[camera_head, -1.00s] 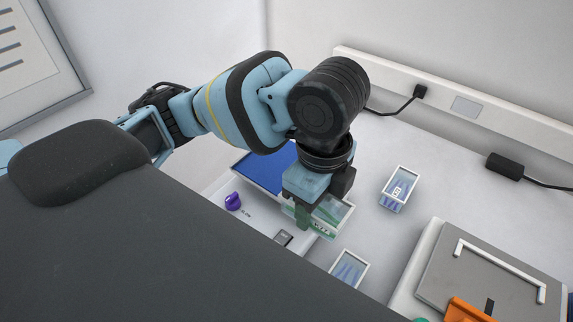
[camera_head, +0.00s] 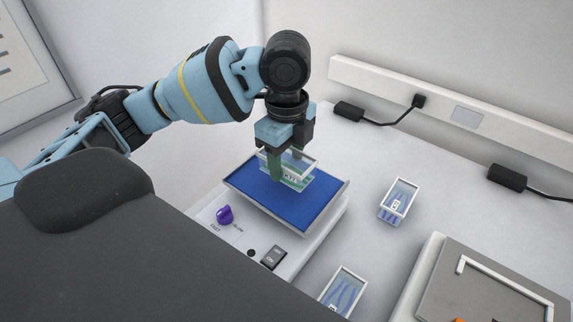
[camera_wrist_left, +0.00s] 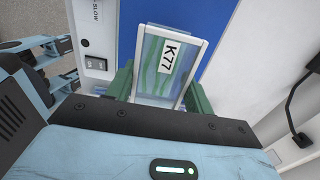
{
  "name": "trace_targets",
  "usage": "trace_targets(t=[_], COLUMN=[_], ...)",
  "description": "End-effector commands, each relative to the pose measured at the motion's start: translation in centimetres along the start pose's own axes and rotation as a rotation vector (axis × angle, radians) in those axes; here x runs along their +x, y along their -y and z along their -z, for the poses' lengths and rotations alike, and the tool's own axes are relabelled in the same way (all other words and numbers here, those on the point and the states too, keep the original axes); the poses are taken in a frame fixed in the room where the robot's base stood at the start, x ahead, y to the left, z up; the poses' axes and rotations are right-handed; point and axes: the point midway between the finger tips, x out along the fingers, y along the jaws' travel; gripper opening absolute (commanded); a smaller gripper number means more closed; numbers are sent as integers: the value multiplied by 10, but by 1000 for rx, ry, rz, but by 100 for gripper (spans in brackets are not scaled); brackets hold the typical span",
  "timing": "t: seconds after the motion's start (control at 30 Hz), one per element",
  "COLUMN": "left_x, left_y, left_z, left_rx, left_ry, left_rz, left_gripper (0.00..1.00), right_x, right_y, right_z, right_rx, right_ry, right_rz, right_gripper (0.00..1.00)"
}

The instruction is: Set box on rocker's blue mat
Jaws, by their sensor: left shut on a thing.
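My left gripper (camera_head: 287,170) is shut on a clear box with a white rim (camera_head: 300,158) and green contents. In the left wrist view the box (camera_wrist_left: 165,70) sits between the green fingers and its label reads K77. The rocker's blue mat (camera_head: 296,213) lies under the box in the head view. The box is over the back part of the mat; whether it touches the mat I cannot tell. The rocker's white body (camera_head: 240,240) has a purple knob (camera_head: 225,214) and a black switch (camera_head: 273,257). My right gripper is not in view.
Two similar clear boxes with blue contents stand on the bench, one right of the rocker (camera_head: 398,203) and one nearer (camera_head: 344,290). A grey-topped device (camera_head: 490,290) is at the lower right. Black power adapters and cables lie along the wall.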

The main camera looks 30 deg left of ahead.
Motion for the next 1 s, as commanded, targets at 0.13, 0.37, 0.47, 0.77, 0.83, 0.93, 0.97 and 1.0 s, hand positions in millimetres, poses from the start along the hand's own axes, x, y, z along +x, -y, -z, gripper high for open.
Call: trace_targets(t=[0.13,0.37,0.47,0.77,0.83,0.93,0.97,1.0], left_x=[-1,13,28,35,36,38,38,38], left_y=[1,8,8,8,8,8,8,8], left_z=[-1,-11,-11,-11,-11,-10,-10,-10], left_rx=[0,1,0,1,1,1,1,1], left_ry=[0,1,2,1,1,1,1,1], left_rz=[2,-1,-1,5,5,4,3,3], left_gripper=[25,25,25,25,25,25,55,60], right_x=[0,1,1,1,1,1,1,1], right_y=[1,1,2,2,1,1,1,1], right_z=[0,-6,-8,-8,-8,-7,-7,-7], right_rx=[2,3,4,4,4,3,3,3], right_ry=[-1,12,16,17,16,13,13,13], right_rz=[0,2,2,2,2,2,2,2], right_gripper=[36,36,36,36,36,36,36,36])
